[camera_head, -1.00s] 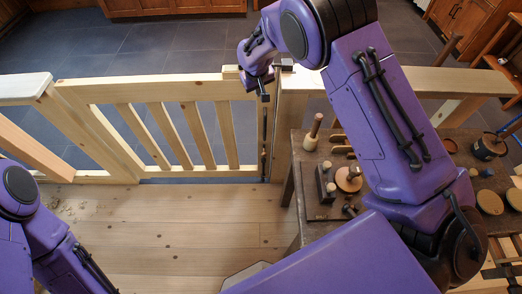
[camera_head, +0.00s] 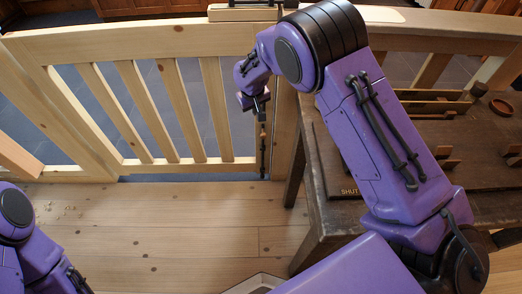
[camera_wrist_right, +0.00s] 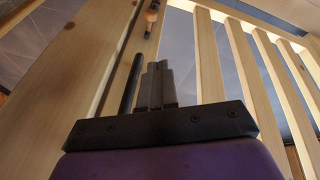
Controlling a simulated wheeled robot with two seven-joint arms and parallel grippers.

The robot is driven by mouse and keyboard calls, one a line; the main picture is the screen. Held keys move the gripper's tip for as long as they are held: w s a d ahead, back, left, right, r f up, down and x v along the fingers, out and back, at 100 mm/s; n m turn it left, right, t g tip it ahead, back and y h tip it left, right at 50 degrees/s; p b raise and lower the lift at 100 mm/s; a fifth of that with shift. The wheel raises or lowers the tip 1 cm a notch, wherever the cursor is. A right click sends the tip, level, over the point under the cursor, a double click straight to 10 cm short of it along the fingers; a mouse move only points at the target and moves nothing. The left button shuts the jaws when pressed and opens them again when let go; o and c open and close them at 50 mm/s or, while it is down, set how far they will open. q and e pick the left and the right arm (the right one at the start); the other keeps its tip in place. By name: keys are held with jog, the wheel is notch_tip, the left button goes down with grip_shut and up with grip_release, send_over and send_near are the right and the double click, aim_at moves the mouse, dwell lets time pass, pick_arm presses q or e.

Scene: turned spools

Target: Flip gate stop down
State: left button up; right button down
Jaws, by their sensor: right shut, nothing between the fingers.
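The pale wooden gate (camera_head: 133,166) with slanted slats stands across the floor. At its right end, beside the post (camera_head: 285,130), is the gate stop, a thin dark upright rod (camera_head: 263,160); a small wooden knob (camera_wrist_right: 151,20) and dark rod (camera_wrist_right: 133,82) show in the right wrist view. My right gripper (camera_head: 258,104) points down just in front of the gate's right end, close to the rod. Its dark fingers (camera_wrist_right: 158,86) are together and hold nothing. Contact with the rod cannot be told. My left gripper is outside the picture; only its arm shows lower left.
A dark workbench (camera_head: 325,225) stands right of the post, partly hidden by my right arm. A small reddish bowl (camera_head: 502,107) and wooden pieces lie on it. The plank floor (camera_head: 160,235) before the gate is mostly clear, with some shavings at left.

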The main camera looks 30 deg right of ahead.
pick_arm(q)
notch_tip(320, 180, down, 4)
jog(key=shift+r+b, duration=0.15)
jog(key=shift+b, duration=0.55)
pick_arm(e)
notch_tip(320, 180, down, 3)
jog(key=shift+f, duration=0.2)
jog(key=shift+s, duration=0.1)
pick_arm(q)
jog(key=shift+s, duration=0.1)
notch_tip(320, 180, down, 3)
jog(key=b, duration=0.2)
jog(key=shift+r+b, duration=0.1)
jog(key=shift+b, duration=0.3)
pick_arm(e)
jog(key=s+d+x, duration=0.1)
jog(key=x, duration=1.2)
jog(key=shift+d+f, duration=0.3)
jog(key=shift+f, duration=0.1)
jog(key=shift+w, duration=0.1)
